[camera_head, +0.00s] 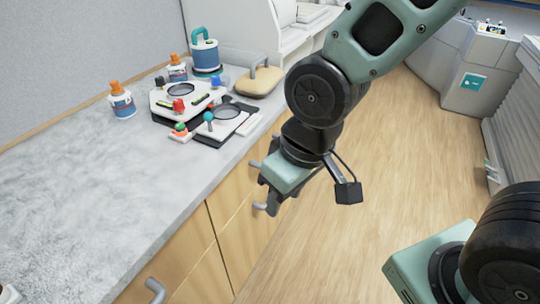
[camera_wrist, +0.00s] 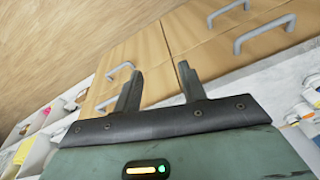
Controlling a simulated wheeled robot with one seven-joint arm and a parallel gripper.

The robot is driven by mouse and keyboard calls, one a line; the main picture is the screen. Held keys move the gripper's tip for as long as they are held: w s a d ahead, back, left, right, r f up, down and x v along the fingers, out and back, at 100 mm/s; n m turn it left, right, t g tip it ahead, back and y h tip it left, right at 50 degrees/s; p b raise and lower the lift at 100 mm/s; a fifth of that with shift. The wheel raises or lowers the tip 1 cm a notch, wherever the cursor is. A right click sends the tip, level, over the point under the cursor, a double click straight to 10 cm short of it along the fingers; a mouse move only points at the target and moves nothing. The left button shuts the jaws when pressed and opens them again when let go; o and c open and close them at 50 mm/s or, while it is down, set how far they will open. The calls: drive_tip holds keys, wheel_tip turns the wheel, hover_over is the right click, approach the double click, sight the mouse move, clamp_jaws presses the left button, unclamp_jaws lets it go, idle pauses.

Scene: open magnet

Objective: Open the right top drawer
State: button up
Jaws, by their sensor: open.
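The wooden drawer fronts (camera_head: 232,225) run under the marble counter, all looking closed. A grey handle (camera_head: 255,163) shows just under the counter edge beside my gripper (camera_head: 264,193); another grey handle (camera_head: 259,206) shows by the lower finger. In the wrist view my gripper (camera_wrist: 156,75) is open and empty, its two fingers pointing at the drawer fronts (camera_wrist: 145,50). One grey handle (camera_wrist: 120,70) appears near the left fingertip, not clearly between the fingers. Two more handles (camera_wrist: 265,33) (camera_wrist: 228,12) lie to the right, past a seam. I cannot tell contact.
The counter (camera_head: 85,190) holds bottles (camera_head: 122,103), a blue canister (camera_head: 205,55), a device with coloured knobs (camera_head: 185,100) and a tan handled object (camera_head: 259,80). Another handle (camera_head: 155,290) sticks out at the near left. The wooden floor (camera_head: 380,200) is open to the right.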

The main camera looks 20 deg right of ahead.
drive_tip(key=w+d+f+m+t+y+b, duration=0.1)
drive_tip(key=w+d+f+m+t+b, duration=0.15)
drive_tip(key=w+f+m, duration=0.4)
drive_tip(key=w+d+f+m+t+y+b, duration=0.1)
drive_tip(key=w+d+f+m+t+y, duration=0.2)
drive_tip(key=w+f, duration=0.65)
drive_tip(key=w+d+f+m+t+b, duration=0.1)
drive_tip(key=d+f+m+t+b, duration=0.15)
drive_tip(key=d+m+t, duration=0.75)
drive_tip(key=shift+n+g, duration=0.45)
drive_tip(key=shift+g, duration=0.5)
drive_tip(key=b+x, duration=0.4)
drive_tip(key=x, duration=0.1)
drive_tip(key=b+x, duration=0.5)
drive_tip(key=x, duration=0.1)
drive_tip(key=d+b+x, duration=0.1)
drive_tip(key=b+x, duration=0.3)
drive_tip(key=x, duration=0.2)
drive_tip(key=shift+w+f, duration=0.25)
drive_tip(key=shift+f, duration=0.05)
clamp_jaws()
